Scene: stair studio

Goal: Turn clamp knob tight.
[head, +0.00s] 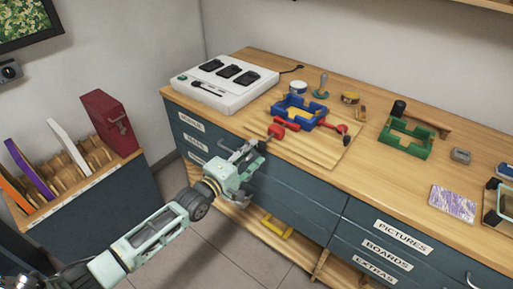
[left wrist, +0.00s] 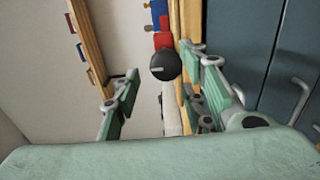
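A blue square frame (head: 299,110) sits on a wooden board (head: 310,148) on the workbench. A red clamp part (head: 277,131) is at its front left, and another red part (head: 340,129) is at its right. In the left wrist view, a round black knob (left wrist: 166,66) stands in front of a red part (left wrist: 162,40). My left gripper (head: 252,148) is at the bench's front edge, close to the front red part. In the left wrist view its fingers (left wrist: 160,72) are open, with the knob between them; I see no contact. My right gripper is not in view.
A white charger box (head: 223,83) stands at the back left of the bench. A green frame (head: 406,138) and a patterned card (head: 453,202) lie to the right. Dark drawers (head: 290,185) are below the bench edge. A rack with a red binder (head: 110,122) stands left.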

